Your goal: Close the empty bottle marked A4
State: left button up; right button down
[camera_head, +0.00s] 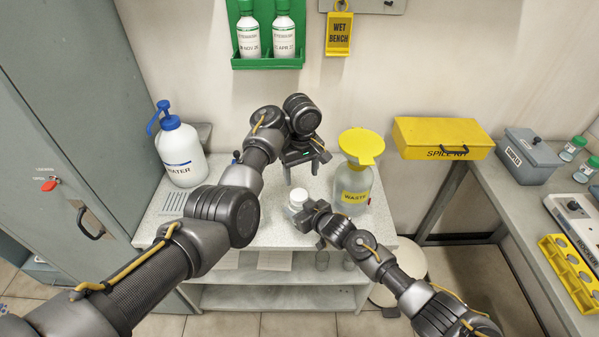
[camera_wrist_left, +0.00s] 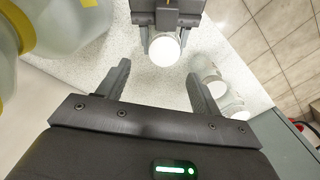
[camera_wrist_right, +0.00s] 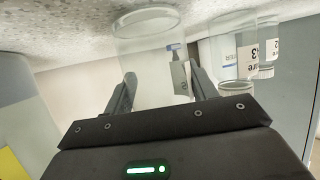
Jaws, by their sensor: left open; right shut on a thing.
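My right gripper (camera_head: 312,213) is shut on a clear bottle (camera_wrist_right: 150,65) that stands upright at the bench top in the right wrist view, which is upside down. A round white top (camera_wrist_left: 164,50) shows between its fingers in the left wrist view, and as a white shape (camera_head: 298,196) in the head view. I cannot tell whether it is a seated cap. No A4 mark can be read. My left gripper (camera_head: 304,168) is open and empty; its fingertips (camera_wrist_left: 157,72) point toward the white top, apart from it.
Other clear bottles stand close beside the held one, one marked with a 3 (camera_wrist_right: 236,48). A waste bottle (camera_head: 356,187) with a yellow funnel stands to the right, close to both grippers. A water bottle (camera_head: 181,152) stands at the left of the bench.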

aim_at(299, 194)
pick_arm(q)
jog(key=n, duration=0.3)
jog(key=shift+s+a+n, duration=0.15)
jog(key=shift+a+n, duration=0.15)
jog(key=shift+a, duration=0.05)
jog(key=shift+f, duration=3.95)
jog(key=shift+c, duration=0.3)
jog(key=c, duration=0.9)
jog(key=m, duration=0.4)
jog(key=shift+m, duration=0.4)
jog(key=shift+c, duration=0.2)
jog(key=m, duration=0.5)
